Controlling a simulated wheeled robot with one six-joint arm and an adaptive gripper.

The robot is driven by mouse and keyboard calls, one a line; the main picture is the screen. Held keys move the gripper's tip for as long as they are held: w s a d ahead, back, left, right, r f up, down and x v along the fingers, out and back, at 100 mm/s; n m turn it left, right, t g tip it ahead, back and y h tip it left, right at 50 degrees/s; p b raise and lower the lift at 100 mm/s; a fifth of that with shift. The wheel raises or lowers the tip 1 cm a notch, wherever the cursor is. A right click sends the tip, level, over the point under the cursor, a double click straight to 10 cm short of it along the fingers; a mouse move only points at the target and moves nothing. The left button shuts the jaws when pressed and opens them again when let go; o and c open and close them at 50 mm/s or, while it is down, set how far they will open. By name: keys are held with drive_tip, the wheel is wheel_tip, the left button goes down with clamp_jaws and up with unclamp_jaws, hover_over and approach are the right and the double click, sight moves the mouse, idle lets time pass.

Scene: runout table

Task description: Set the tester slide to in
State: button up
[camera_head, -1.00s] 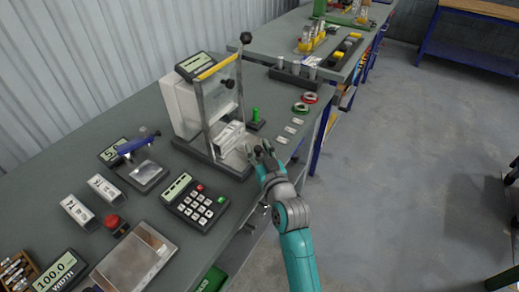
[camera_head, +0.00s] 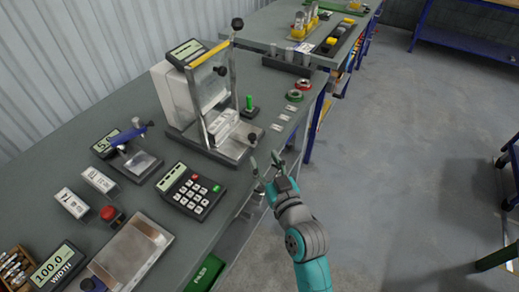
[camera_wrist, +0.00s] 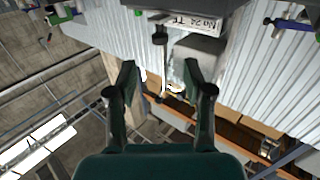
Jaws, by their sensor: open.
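The tester (camera_head: 190,92) is a pale box with a green display and an upright metal frame under a yellow bar. Its slide (camera_head: 237,150) lies low at the front, with a dark knob (camera_head: 252,138) at its outer end and a white labelled block (camera_head: 222,124) behind it. How far in the slide sits is hard to tell. My gripper (camera_head: 265,160) is open and empty, in front of the knob and apart from it. In the wrist view my gripper (camera_wrist: 160,78) shows its two fingers spread, with a dark knob (camera_wrist: 160,38) beyond them.
A keypad unit (camera_head: 190,190) sits left of my gripper. A green post (camera_head: 249,104), red and green rings (camera_head: 295,95) and small plates lie right of the tester. Open floor (camera_head: 400,170) is to the right.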

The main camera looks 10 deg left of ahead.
drive_tip(key=shift+v, duration=1)
drive_tip(key=shift+d+m, duration=0.1)
drive_tip(key=shift+m, duration=0.2)
drive_tip(key=c, duration=0.7)
drive_tip(key=shift+d+f+m, duration=0.2)
drive_tip(key=shift+d+m, duration=0.15)
drive_tip(key=shift+m, duration=0.35)
clamp_jaws()
drive_tip(key=m+g+y, duration=0.2)
drive_tip(key=m+y, duration=0.1)
drive_tip(key=m, duration=1)
approach(255, 140)
drive_tip(key=shift+m, duration=0.3)
drive_tip(key=x, duration=0.7)
drive_tip(key=shift+w+a+r, duration=0.1)
drive_tip(key=shift+a+r, duration=0.05)
drive_tip(key=shift+r, duration=0.05)
